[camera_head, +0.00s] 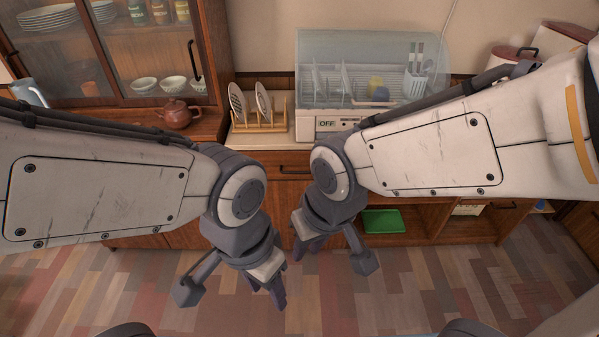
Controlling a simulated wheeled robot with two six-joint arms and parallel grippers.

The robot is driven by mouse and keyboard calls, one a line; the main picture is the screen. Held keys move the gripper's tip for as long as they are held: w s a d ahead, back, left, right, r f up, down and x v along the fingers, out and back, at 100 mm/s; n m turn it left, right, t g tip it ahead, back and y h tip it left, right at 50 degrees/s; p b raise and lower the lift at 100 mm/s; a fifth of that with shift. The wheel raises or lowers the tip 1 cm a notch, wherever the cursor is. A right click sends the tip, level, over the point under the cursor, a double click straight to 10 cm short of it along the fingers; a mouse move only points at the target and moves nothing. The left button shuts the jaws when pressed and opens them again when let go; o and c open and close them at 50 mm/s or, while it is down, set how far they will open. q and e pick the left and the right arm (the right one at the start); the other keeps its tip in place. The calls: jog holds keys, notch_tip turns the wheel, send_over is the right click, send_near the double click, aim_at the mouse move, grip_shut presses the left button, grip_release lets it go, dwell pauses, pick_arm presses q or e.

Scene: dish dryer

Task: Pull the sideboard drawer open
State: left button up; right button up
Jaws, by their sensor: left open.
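The sideboard drawer (262,164) is a brown wooden front just under the pale countertop. It looks shut, flush with the cabinet. Its dark bar handle (293,170) shows, with its right end close to my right wrist in the picture, and the drawer's right part is hidden behind that arm. My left gripper (268,283) is open and empty, pointing down in front of the sideboard, below and apart from the handle. My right gripper (309,245) also points down below the handle, with nothing visible in it; its finger gap is unclear.
A dish dryer (370,75) with a clear cover stands on the counter, beside a wooden rack (262,125) with plates. A teapot (176,113) stands left by the glass-door cabinet (130,50). A green object (384,221) lies in a low open shelf. Floor in front is clear.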

jog(key=w+a+f+m+t+y+b, duration=0.1)
jog(key=w+a+f+m+t+b, duration=0.15)
jog(key=w+f+b, duration=0.55)
jog(key=w+a+f+m+t+y+b, duration=0.1)
jog(key=w+a+f+m+t+b, duration=0.25)
jog(key=w, duration=0.75)
jog(key=m+t+y+b, duration=0.4)
jog(key=m+t+b, duration=0.75)
jog(key=b, duration=0.75)
send_near(297, 172)
pick_arm(q)
notch_tip(297, 172, down, 35)
jog(key=b, duration=0.1)
jog(key=shift+b, duration=0.35)
pick_arm(e)
jog(key=shift+g, duration=0.45)
jog(key=x, duration=1)
jog(key=shift+w, duration=0.15)
pick_arm(q)
jog(key=shift+r, duration=0.1)
pick_arm(e)
jog(key=shift+r, duration=0.1)
grip_shut()
